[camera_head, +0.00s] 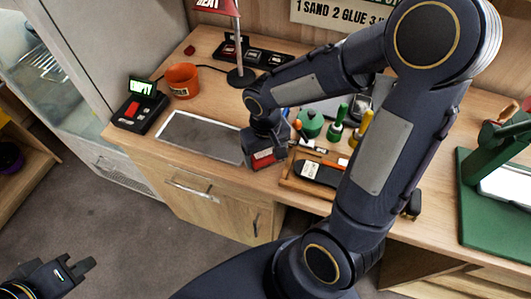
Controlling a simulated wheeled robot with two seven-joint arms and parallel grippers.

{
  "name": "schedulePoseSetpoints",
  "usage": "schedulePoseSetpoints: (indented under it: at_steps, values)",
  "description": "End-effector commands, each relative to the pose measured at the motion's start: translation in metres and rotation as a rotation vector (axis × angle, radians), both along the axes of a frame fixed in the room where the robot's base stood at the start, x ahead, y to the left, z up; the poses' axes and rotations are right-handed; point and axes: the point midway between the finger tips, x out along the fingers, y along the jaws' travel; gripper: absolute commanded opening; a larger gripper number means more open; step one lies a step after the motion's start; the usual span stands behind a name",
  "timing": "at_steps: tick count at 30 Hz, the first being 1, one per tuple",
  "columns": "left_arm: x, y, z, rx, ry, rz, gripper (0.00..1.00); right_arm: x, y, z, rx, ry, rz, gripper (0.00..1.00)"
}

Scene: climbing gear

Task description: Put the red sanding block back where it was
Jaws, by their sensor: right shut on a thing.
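My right gripper (264,154) points down at the desk's front edge, between a grey framed panel (190,137) and a wooden tool tray (295,184). It is shut on the red sanding block (264,158), of which only a small red part shows; the gripper hides the rest. I cannot tell whether the block touches the desk. My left gripper (77,267) is low at the left, over the floor, well away from the desk. Its two fingers are apart and it is empty.
The tray holds a dark shoe (320,172) and small tools. Green-handled (338,118) and yellow-handled tools and a green pot (311,124) stand behind it. A green stand (485,160) is right.

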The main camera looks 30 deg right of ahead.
Motion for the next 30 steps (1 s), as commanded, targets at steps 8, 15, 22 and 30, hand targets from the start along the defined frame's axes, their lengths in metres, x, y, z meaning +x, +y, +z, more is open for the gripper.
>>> schedulePoseSetpoints:
  at_steps: [8,15,22,30]
  values:
    - [0.000,0.000,0.000,0.000,0.000,0.000,0.00,0.000,0.000,-0.004,0.001,-0.001,-0.002,0.54]
    - [0.000,0.000,-0.008,0.000,0.000,0.000,0.00,0.000,0.000,-0.012,0.000,-0.001,-0.001,0.54]
    - [0.000,0.000,-0.007,0.000,0.000,0.000,0.00,-0.001,0.000,-0.012,0.001,0.003,-0.001,1.00]
    - [0.000,0.000,-0.008,0.000,0.000,0.000,0.00,-0.003,0.002,-0.014,0.004,0.007,0.000,1.00]
